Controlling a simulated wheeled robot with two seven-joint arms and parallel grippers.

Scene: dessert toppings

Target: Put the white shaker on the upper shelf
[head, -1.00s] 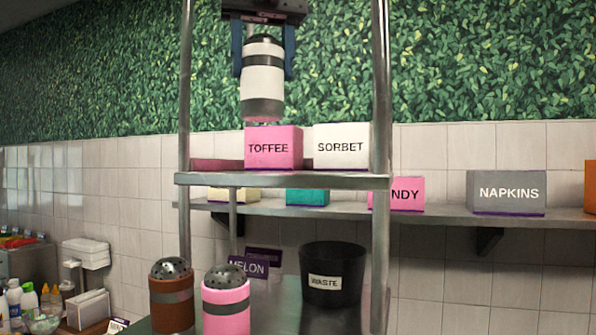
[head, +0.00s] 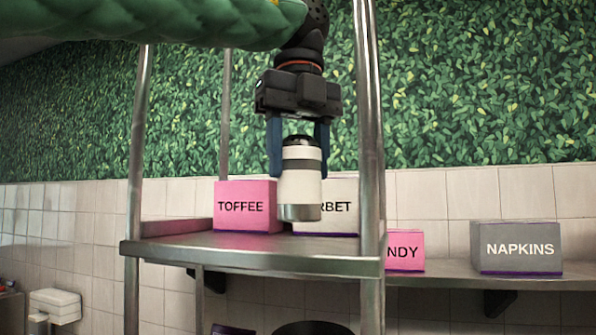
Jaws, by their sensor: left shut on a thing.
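The white shaker (head: 300,190), with dark grey and metallic bands, is upright in the head view, above the upper shelf (head: 250,257). My left gripper (head: 298,163) comes down from above with its two blue fingers shut on the shaker's sides. The shaker's base shows against the shelf and the SORBET box; there seems to be a small gap to the shelf, but I cannot tell how big. My right gripper is not in view.
On the upper shelf stand a pink TOFFEE box (head: 245,207) and a white SORBET box (head: 343,208), partly hidden by the shaker. Metal posts (head: 368,130) frame the shelf. A NAPKINS box (head: 516,247) and a pink box (head: 404,250) stand on the wall shelf. The upper shelf's front left is clear.

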